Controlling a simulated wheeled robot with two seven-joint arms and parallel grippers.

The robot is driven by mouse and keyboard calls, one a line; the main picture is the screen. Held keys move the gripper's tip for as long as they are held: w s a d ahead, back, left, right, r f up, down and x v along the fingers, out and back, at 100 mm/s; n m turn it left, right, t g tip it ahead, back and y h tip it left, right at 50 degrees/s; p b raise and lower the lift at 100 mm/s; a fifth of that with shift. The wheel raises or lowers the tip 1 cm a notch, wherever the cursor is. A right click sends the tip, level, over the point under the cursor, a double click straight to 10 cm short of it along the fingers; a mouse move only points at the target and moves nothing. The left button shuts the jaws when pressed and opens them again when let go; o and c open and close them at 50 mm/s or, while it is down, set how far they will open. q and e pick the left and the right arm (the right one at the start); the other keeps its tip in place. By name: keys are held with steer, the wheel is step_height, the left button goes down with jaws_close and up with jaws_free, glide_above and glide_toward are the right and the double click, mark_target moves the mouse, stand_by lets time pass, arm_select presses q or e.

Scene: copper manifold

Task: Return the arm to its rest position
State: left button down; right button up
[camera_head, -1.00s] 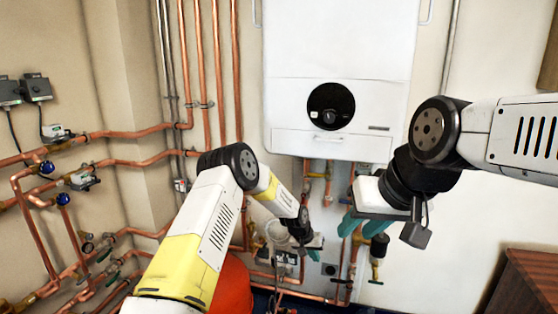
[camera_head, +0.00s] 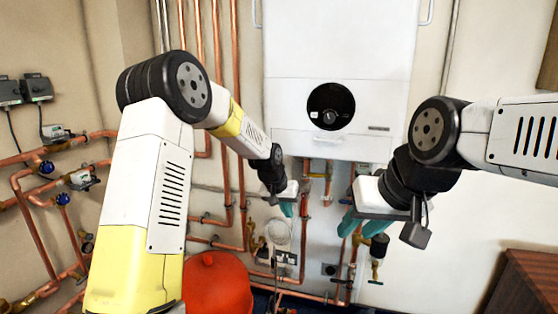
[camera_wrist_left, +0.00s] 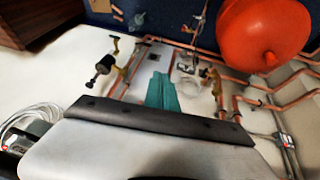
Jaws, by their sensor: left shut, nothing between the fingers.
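My left gripper (camera_head: 288,210) has teal fingers and hangs below the white boiler, in front of the copper pipes. In the left wrist view its fingers (camera_wrist_left: 162,93) are together with nothing between them. My left arm (camera_head: 168,190) is raised and bent, its elbow up at the left of the boiler. My right gripper (camera_head: 362,226) hangs below the boiler's right side. Its teal fingers look spread apart with nothing between them. The two grippers are apart.
The white boiler (camera_head: 340,60) hangs on the wall. An orange-red vessel (camera_head: 218,286) stands low beside my left arm; it also shows in the left wrist view (camera_wrist_left: 262,35). Copper pipes with valves (camera_head: 62,199) run along the left wall. A wooden cabinet (camera_head: 530,285) stands at right.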

arm_select(q)
steer(key=s+a+r+n+t+y, duration=0.1)
steer(key=s+a+r, duration=1)
steer(key=s+r, duration=0.35)
steer(key=s+a+r+n, duration=0.1)
steer(key=s+a, duration=0.2)
steer(key=s, duration=0.7)
steer(key=s+a+r+n+t, duration=0.1)
steer(key=s+a+r, duration=0.1)
steer(key=s, duration=0.7)
steer(key=shift+s+a+r, duration=0.15)
steer(key=shift+s+a, duration=0.25)
steer(key=shift+a, duration=0.1)
